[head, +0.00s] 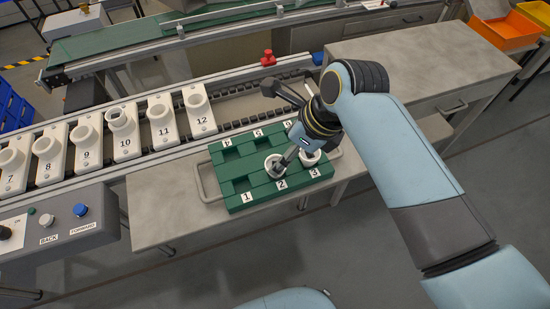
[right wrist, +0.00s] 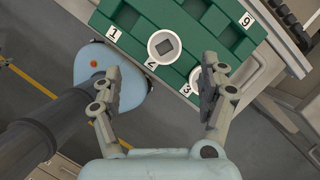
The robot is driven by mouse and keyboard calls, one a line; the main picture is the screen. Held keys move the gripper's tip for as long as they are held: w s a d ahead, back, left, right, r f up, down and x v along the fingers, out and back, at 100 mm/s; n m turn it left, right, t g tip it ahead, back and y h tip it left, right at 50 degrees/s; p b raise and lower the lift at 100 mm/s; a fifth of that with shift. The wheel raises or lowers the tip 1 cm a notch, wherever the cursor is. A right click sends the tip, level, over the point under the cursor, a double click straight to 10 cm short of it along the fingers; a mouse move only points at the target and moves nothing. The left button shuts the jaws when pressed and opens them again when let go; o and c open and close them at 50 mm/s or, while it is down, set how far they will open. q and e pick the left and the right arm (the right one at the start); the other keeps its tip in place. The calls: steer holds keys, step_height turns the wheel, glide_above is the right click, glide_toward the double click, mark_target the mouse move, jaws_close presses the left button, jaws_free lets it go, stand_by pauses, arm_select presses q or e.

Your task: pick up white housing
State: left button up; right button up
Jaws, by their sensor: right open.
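The green tray (head: 237,203) has numbered pockets, and it also shows in the right wrist view (right wrist: 132,47). One round white housing (head: 273,165) sits in pocket 2; the right wrist view shows it from above (right wrist: 155,54) with a dark square opening. A second white housing (head: 312,158) sits in pocket 3, partly hidden by my right gripper; in the right wrist view it is mostly behind a finger (right wrist: 231,91). My right gripper (head: 278,124) is open and empty, over the tray near these housings; its fingers are spread wide in the right wrist view (right wrist: 161,66). My left gripper is not in view.
White numbered holders (head: 161,122) stand in a row on the conveyor at the left. A control box (head: 62,232) with buttons is at the lower left. A red button (head: 268,58) stands behind the tray. Orange and yellow bins are at the far right. Pocket 1 looks empty.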

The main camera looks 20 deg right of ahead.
steer(key=x, duration=0.4)
steer(key=shift+w, duration=0.15)
steer(key=shift+f, duration=0.3)
steer(key=x, duration=0.4)
steer(key=shift+w+d+f, duration=0.1)
steer(key=shift+d+f, duration=0.1)
steer(key=shift+f, duration=0.25)
steer(key=shift+c, duration=0.7)
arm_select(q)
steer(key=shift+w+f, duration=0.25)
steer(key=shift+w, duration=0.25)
arm_select(e)
steer(key=c, duration=1)
steer(key=shift+o, duration=0.2)
steer(key=shift+r, duration=0.15)
